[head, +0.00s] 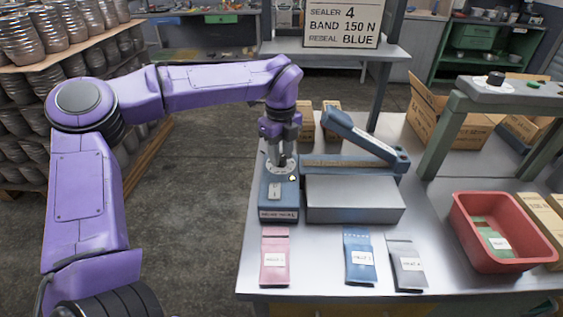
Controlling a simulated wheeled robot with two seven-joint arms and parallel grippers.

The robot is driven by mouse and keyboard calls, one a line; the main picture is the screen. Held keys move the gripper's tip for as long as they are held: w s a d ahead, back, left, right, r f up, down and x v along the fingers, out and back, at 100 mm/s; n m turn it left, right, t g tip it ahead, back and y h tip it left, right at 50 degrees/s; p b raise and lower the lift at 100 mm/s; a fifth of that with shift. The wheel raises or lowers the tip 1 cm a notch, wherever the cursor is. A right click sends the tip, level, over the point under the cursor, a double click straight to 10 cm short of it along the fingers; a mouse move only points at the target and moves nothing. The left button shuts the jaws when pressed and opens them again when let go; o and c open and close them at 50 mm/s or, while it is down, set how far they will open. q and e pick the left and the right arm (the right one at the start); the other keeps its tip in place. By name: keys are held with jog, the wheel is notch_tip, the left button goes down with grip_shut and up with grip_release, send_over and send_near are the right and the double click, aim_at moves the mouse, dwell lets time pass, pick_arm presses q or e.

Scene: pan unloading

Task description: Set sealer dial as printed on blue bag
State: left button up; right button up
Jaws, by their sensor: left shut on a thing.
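The sealer has a blue control box (279,203) joined to a long grey body (353,200) with a raised blue arm (362,135). A round pale dial plate (291,169) lies on top of the control box. My left gripper (282,163) points straight down and is shut at this plate, on what seems to be the dial knob. The fingers hide the knob, so its setting cannot be read. The blue bag (359,258) lies in front of the sealer, between a pink bag (275,258) and a grey bag (405,263). Its white label is too small to read surely.
A sign (342,24) reads SEALER 4, BAND 150 N, RESEAL BLUE. A red bin (503,256) with a green packet stands at right, below a raised grey-green stand (508,93). Cardboard boxes (440,112) sit behind. The bench front is mostly clear between bags and bin.

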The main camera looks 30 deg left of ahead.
pick_arm(q)
jog(key=n+b, duration=0.3)
jog(key=b, duration=0.1)
jog(key=n+b, duration=0.3)
jog(key=b, duration=0.1)
jog(key=f+n+b, duration=0.1)
jog(key=n+b, duration=0.3)
jog(key=b, duration=0.1)
jog(key=n+b, duration=0.9)
jog(key=b, duration=0.2)
jog(key=n+b, duration=0.2)
jog(key=shift+s+r+n, duration=0.1)
jog(key=shift+n, duration=0.2)
jog(key=shift+r+n+b, duration=0.15)
jog(key=shift+n+b, duration=0.55)
jog(key=shift+n, duration=0.5)
jog(key=shift+r, duration=0.1)
jog(key=o, duration=1)
jog(key=shift+o, duration=0.2)
jog(key=shift+r, duration=0.15)
